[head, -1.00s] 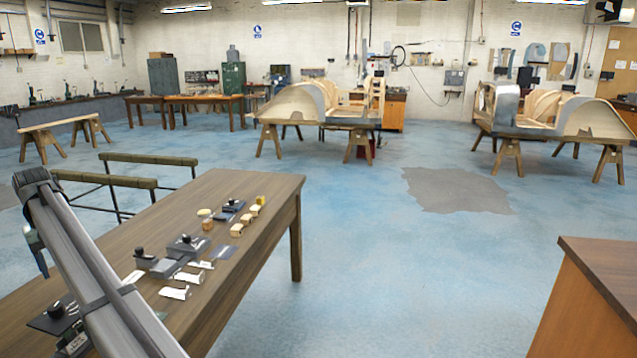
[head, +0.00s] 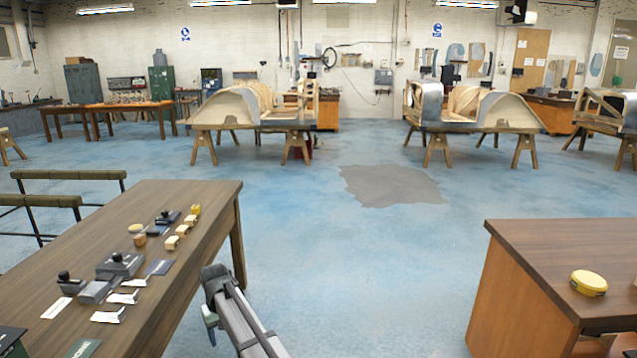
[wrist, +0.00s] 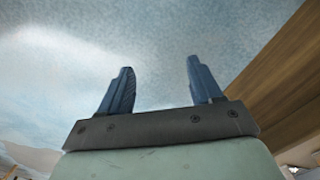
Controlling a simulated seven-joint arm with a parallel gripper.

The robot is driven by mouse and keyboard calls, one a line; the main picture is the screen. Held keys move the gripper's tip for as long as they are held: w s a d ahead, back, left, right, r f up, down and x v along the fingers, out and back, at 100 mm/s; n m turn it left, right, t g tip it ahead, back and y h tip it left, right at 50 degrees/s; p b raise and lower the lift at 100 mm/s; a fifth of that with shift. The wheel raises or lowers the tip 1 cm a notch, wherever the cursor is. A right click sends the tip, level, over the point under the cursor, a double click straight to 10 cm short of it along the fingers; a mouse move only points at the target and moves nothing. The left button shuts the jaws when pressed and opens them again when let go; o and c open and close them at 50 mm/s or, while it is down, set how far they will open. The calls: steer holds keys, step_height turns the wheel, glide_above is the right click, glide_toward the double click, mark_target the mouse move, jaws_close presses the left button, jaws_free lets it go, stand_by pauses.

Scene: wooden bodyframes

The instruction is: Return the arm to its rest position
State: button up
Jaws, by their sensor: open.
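My gripper (wrist: 160,80) shows in the wrist view with its two blue fingers spread apart and nothing between them. Blue floor lies beyond the fingers. In the head view my arm reaches up from the bottom edge, just right of the left wooden table (head: 215,215). Part of my gripper (head: 209,322) shows there at the left side of the arm's end, mostly hidden by the arm. It is over the floor, apart from the table.
Wooden blocks (head: 172,242), grey tools (head: 120,264) and papers lie on the left table. Wooden bodyframes (head: 235,108) stand on trestles at the back.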

steer(key=s+d+f+m, duration=0.15)
steer(key=d+f, duration=0.25)
steer(key=d, duration=0.5)
steer(key=s+d+f+m, duration=0.1)
steer(key=s+d+f, duration=0.15)
steer(key=d, duration=0.75)
steer(key=s+d+f+m, duration=0.1)
steer(key=d+f, duration=0.3)
steer(key=d, duration=0.5)
steer(key=s+d+f+m, duration=0.25)
steer(key=s+d, duration=0.35)
steer(key=d, duration=0.3)
steer(key=s+d+f+m, duration=0.1)
steer(key=s+d+f, duration=0.2)
steer(key=s+d, duration=0.45)
steer(key=s+f+g, duration=0.3)
steer(key=s+f, duration=0.7)
steer(key=s, duration=0.4)
steer(key=s+d+f+g, duration=0.1)
steer(key=s+f+g, duration=0.2)
steer(key=s+f, duration=0.8)
steer(key=s, duration=0.3)
steer(key=shift+d+g, duration=0.25)
steer(key=shift+g, duration=0.15)
steer(key=shift+r, duration=0.1)
